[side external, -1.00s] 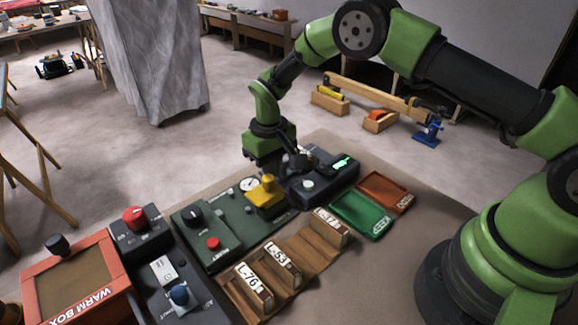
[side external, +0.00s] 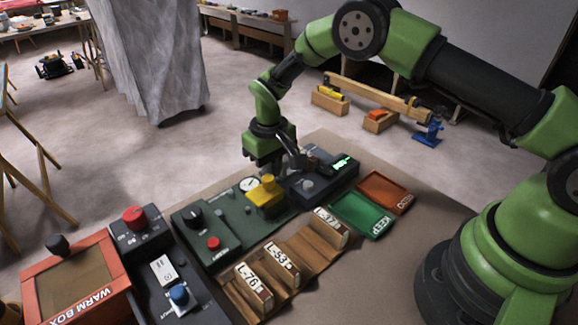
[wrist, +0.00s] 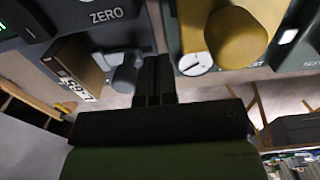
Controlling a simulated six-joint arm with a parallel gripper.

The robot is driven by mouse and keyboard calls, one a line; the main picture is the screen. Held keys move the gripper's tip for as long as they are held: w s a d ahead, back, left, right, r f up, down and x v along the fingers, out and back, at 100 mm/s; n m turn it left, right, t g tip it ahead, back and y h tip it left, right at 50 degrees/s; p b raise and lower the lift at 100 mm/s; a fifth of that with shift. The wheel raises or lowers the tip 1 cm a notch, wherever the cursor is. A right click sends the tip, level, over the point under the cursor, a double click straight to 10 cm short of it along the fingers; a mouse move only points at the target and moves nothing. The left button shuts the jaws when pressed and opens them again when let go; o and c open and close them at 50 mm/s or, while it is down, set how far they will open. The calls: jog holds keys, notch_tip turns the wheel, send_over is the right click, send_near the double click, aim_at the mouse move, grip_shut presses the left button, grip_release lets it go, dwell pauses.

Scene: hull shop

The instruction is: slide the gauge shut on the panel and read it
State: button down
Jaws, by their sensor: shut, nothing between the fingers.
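The gauge (side external: 322,182) is a dark box with a lit green display, too small to read, at the far end of the bench row; its ZERO marking shows in the wrist view (wrist: 105,17). A wooden panel (wrist: 72,68) with a partly readable L- label stands against the gauge in the wrist view. A grey slider piece (wrist: 125,72) is just right of it. My gripper (wrist: 152,72) is shut and empty, its fingers close beside the slider; I cannot tell whether they touch. In the side view my gripper (side external: 284,160) is low at the gauge's left end.
A yellow-handled block (side external: 266,192) and a round dial (side external: 250,184) stand close left of my gripper. Labelled panels sit in a wooden rack (side external: 315,262) in front. A green tray (side external: 361,216) and an orange tray (side external: 385,188) lie to the right. The warm box (side external: 76,285) is far left.

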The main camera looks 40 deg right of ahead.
jog(key=shift+d, duration=1.35)
jog(key=shift+a, duration=0.1)
jog(key=shift+a, duration=0.55)
jog(key=shift+r, duration=3)
jog(key=shift+r, duration=0.1)
jog(key=s+d+r+m+t, duration=0.1)
jog(key=s+r, duration=0.2)
jog(key=r, duration=0.3)
jog(key=s+r+t+y, duration=0.1)
jog(key=s+r, duration=0.3)
jog(key=r, duration=0.3)
jog(key=s+d+r+m+t, duration=0.1)
jog(key=s+r, duration=0.2)
jog(key=r, duration=0.3)
jog(key=s+r+m+t+y, duration=0.1)
jog(key=s+r+m+t, duration=0.1)
jog(key=s, duration=1.4)
jog(key=shift+d+r+t, duration=0.15)
jog(key=shift+r+t, duration=0.3)
jog(key=shift+t, duration=0.65)
